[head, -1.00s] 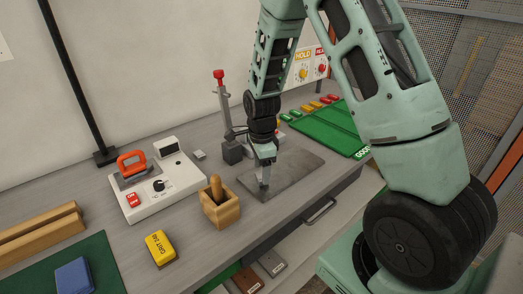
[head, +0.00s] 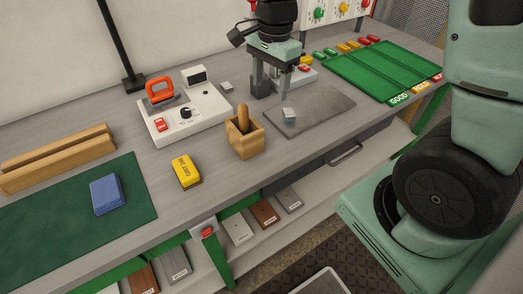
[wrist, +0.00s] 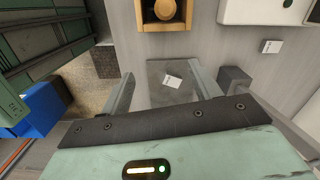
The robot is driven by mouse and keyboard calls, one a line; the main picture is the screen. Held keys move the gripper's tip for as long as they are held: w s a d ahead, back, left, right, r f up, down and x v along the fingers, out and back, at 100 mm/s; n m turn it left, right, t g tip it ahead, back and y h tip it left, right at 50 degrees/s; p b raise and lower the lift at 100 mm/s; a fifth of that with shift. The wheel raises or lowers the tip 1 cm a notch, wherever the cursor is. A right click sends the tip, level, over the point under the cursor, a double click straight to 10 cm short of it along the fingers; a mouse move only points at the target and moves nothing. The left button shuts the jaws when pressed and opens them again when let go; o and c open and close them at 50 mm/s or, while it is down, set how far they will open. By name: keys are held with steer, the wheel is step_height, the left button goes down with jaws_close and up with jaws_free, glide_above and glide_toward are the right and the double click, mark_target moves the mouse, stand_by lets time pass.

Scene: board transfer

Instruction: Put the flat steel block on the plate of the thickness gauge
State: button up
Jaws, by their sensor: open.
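A small pale steel block (head: 289,116) lies on the flat grey slab (head: 330,112); in the wrist view it (wrist: 172,81) lies between and beyond my fingers. A second small grey block (head: 227,86) rests on the bench beside the white instrument; it also shows in the wrist view (wrist: 271,46). My gripper (head: 272,90) is open, empty and raised above the slab. A dark block-shaped base (wrist: 235,78) stands beside the slab, mostly hidden by my gripper in the head view. I cannot tell for sure which device is the thickness gauge.
A white instrument (head: 203,115) with an orange handle, a wooden box (head: 245,141) with a peg, and a yellow block (head: 186,172) stand left of the slab. Green sorting trays (head: 385,72) lie to the right.

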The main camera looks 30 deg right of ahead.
steer(key=s+a+r+n, duration=0.1)
steer(key=s+a+n, duration=0.6)
steer(key=s+n, duration=0.3)
steer(key=s+a+r+n, duration=0.1)
steer(key=s+a+n, duration=0.7)
steer(key=s+n, duration=0.3)
steer(key=shift+a+r+n, duration=0.15)
steer(key=shift+a+n, duration=0.05)
steer(key=shift+n, duration=0.9)
